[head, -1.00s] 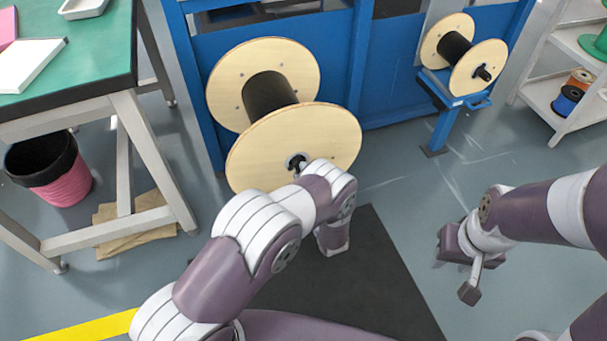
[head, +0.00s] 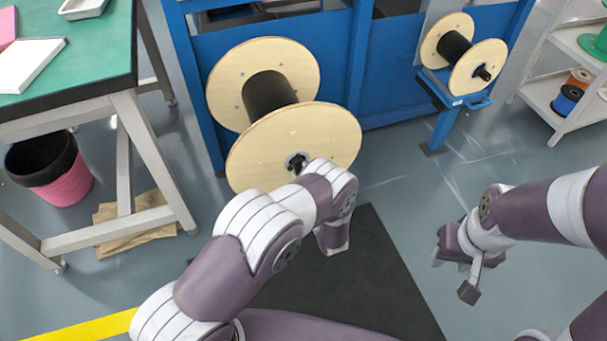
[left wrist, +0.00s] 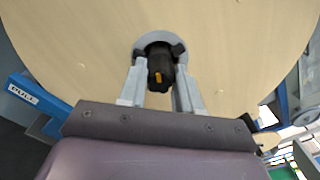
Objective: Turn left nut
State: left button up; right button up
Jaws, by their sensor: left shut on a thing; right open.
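The left nut is a black part with an orange mark (left wrist: 158,77) at the hub of the large wooden reel (head: 250,152). In the left wrist view, the two grey fingers of my left gripper (left wrist: 161,84) are shut on the nut, one on each side. A grey ring surrounds the hub on the reel's pale flange. In the head view the nut shows as a small dark part (head: 297,162) at the flange centre, and my wrist hides most of the left gripper. My right gripper (head: 456,276) is open and empty over the floor at right.
A blue frame (head: 340,60) stands behind the large reel. A smaller reel (head: 478,66) sits on a blue stand at the back right. A green-topped workbench (head: 105,45) is at left, with a pink bin (head: 62,185) below. Open floor lies at right.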

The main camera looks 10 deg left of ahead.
pick_arm(q)
jog(key=o, duration=1)
jog(key=shift+o, duration=0.2)
jog(key=p+v, duration=0.3)
jog(key=v, duration=0.9)
jog(key=shift+s+d, duration=0.2)
jog(key=shift+s, duration=0.1)
